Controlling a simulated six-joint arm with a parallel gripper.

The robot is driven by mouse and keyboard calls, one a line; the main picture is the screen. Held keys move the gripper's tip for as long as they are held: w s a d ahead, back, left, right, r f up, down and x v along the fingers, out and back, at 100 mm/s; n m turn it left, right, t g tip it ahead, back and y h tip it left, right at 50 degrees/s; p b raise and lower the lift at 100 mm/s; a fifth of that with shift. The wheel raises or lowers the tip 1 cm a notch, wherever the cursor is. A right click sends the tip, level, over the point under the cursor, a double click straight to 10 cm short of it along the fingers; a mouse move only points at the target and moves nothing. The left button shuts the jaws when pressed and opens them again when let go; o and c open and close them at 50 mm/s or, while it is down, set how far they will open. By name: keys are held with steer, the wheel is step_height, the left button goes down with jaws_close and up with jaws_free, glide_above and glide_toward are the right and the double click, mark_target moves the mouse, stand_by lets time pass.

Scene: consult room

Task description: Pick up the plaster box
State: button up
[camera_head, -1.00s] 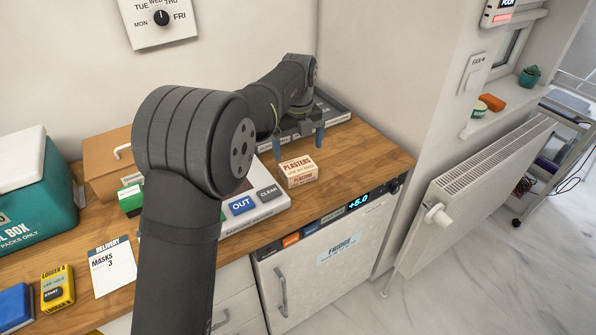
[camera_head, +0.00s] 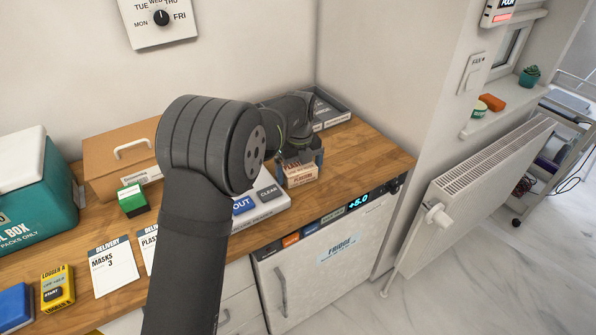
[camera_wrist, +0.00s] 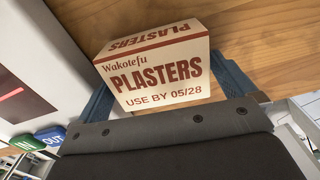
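The plaster box (camera_head: 299,174) is a small cream carton with red lettering, standing on the wooden counter near the fridge front. My gripper (camera_head: 301,161) is lowered over it, with a finger on either side of the box. In the wrist view the box (camera_wrist: 157,68) shows "Wakotefu PLASTERS, USE BY 05/28" and sits between the two blue fingers of my gripper (camera_wrist: 163,85). The fingers stand apart around the box. Whether they press on its sides cannot be made out.
A white panel with OUT and CLEAR buttons (camera_head: 262,213) lies just left of the box. A grey tray (camera_head: 330,112) is behind, by the wall. A cardboard box (camera_head: 112,162) and a teal box (camera_head: 36,205) stand further left. The counter right of the box is clear.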

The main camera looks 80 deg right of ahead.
mark_target(300, 167)
steer(key=c, duration=0.7)
steer(key=shift+c, duration=0.2)
steer(key=shift+r, duration=0.15)
steer(key=shift+r, duration=0.3)
step_height(300, 167, up, 4)
steer(key=shift+f, duration=0.15)
steer(key=s+a+r, duration=0.6)
steer(key=s, duration=0.3)
steer(key=w+a+r+n, duration=0.2)
steer(key=w, duration=1.1)
steer(key=w+a+r+n, duration=0.2)
steer(key=w+a+r, duration=0.1)
steer(key=w, duration=1)
steer(key=shift+s+d+f, duration=0.1)
steer(key=shift+s+f, duration=0.05)
steer(key=shift+f, duration=1.75)
steer(key=shift+s+d+f, duration=0.1)
steer(key=shift+s+f, duration=0.05)
steer(key=shift+f, duration=1.75)
